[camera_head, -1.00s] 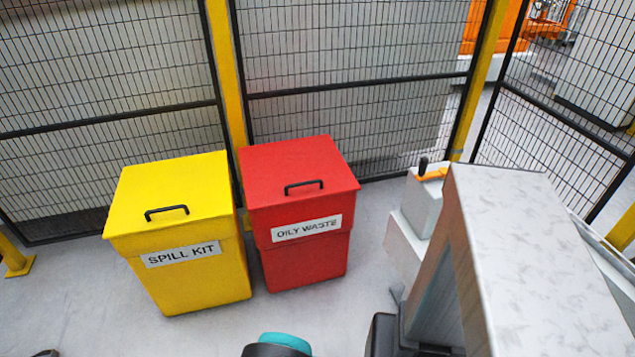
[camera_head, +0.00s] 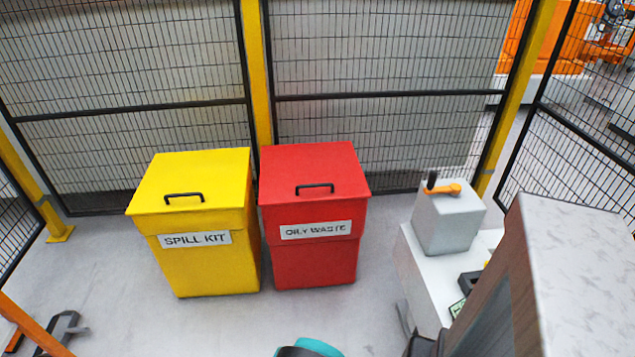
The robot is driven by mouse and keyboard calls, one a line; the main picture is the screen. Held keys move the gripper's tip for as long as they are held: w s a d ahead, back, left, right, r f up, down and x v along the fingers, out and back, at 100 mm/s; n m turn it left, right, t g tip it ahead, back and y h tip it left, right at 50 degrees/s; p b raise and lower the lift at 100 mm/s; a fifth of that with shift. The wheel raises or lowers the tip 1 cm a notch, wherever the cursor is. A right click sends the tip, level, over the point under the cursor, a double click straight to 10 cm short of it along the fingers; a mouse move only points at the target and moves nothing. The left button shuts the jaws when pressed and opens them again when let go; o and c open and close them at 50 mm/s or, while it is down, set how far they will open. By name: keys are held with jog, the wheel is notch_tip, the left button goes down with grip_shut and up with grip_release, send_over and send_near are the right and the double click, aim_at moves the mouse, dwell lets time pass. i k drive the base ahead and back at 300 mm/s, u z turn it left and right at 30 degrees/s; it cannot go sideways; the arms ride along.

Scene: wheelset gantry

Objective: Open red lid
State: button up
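The red bin (camera_head: 313,262) is labelled OILY WASTE and stands on the floor in front of the mesh fence. Its red lid (camera_head: 312,170) lies flat and closed on top. A black handle (camera_head: 314,187) sits near the lid's front edge. My gripper is not visible. A teal and black part, which seems to belong to my arm, shows at the bottom edge, well in front of the bin.
A yellow SPILL KIT bin (camera_head: 205,263) stands close at the red bin's left. A grey box with an orange crank (camera_head: 447,222) sits on a light bench at the right. Mesh fence (camera_head: 380,130) stands behind. Floor in front of the bins is clear.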

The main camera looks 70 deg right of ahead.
aim_at(300, 173)
jog(key=z, duration=0.7)
jog(key=i, duration=0.75)
jog(key=u, duration=0.3)
